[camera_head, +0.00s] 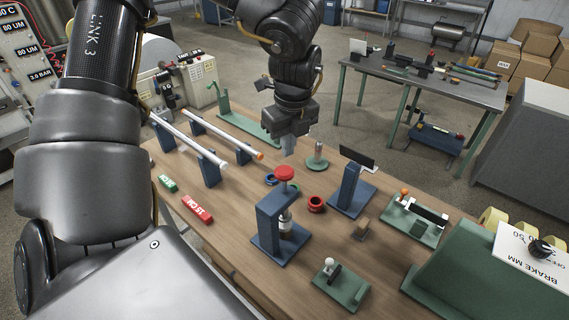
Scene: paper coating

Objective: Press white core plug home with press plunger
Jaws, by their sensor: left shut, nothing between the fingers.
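A blue press stand (268,222) is on the wooden bench, with a red knob (284,173) on top of its plunger. A pale metallic piece (286,221) is under the plunger; whether it is the white core plug I cannot tell. A white core (190,140) lies across blue supports, with a pale near end (221,164); a plug there cannot be made out. My left gripper (288,148) points down, shut and empty, above the bench behind the red knob and apart from it. My right gripper is not in view.
A second white core (225,136) has an orange end. A red ring (316,204), a tall blue stand (350,190) and green fixtures (341,287) stand around the press. Red and green labelled blocks (196,208) lie left. A green machine (480,275) fills the right.

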